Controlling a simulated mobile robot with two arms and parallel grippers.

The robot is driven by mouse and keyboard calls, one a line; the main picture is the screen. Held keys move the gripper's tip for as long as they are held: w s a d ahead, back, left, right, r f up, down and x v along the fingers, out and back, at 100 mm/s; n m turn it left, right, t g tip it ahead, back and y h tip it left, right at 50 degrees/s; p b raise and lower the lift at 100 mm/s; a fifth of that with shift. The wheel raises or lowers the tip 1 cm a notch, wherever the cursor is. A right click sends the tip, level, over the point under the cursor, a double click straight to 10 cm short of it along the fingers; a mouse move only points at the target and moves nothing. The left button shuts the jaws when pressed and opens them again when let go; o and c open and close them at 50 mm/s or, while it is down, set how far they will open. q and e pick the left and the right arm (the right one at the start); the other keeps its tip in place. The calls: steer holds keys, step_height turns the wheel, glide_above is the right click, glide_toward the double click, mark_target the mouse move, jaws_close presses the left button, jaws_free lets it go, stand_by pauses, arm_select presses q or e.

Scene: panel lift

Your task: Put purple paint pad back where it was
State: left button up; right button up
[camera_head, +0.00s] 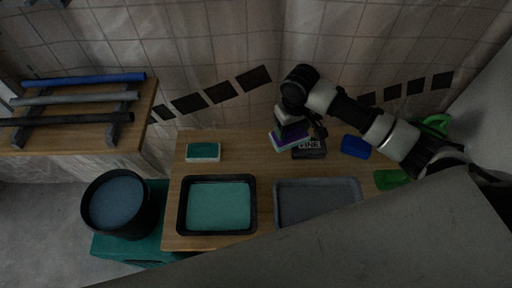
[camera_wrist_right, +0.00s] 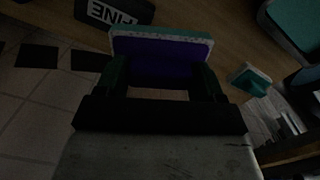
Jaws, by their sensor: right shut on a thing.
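The purple paint pad (camera_head: 289,138) is in my right gripper (camera_head: 291,124), over the back middle of the wooden table in the head view. In the right wrist view the purple back of the pad (camera_wrist_right: 160,62) sits between the two fingers (camera_wrist_right: 160,82), with a pale speckled layer and a teal edge on its far side. The pad is tilted in the head view. I cannot tell whether it touches the table. My left gripper is not in view.
A dark block lettered "FINE" (camera_head: 309,149) lies close right of the pad, a blue object (camera_head: 355,146) further right. A teal pad (camera_head: 203,152) lies left. A teal paint tray (camera_head: 181,218) and grey tray (camera_head: 317,203) stand in front. Table between teal pad and gripper is clear.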

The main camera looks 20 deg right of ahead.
steer(key=w+a+f, duration=0.1)
steer(key=a+f, duration=0.1)
steer(key=a, duration=0.1)
steer(key=w+a+f, duration=0.1)
steer(key=a, duration=0.2)
steer(key=w+a+f, duration=0.2)
steer(key=a, duration=0.1)
steer(key=shift+f, duration=0.35)
step_height(320, 180, down, 4)
steer(key=shift+f, duration=0.1)
steer(key=o, duration=0.9)
steer(key=shift+o, duration=0.2)
step_height(320, 180, up, 12)
steer(key=shift+s+a, duration=0.1)
steer(key=shift+s, duration=0.05)
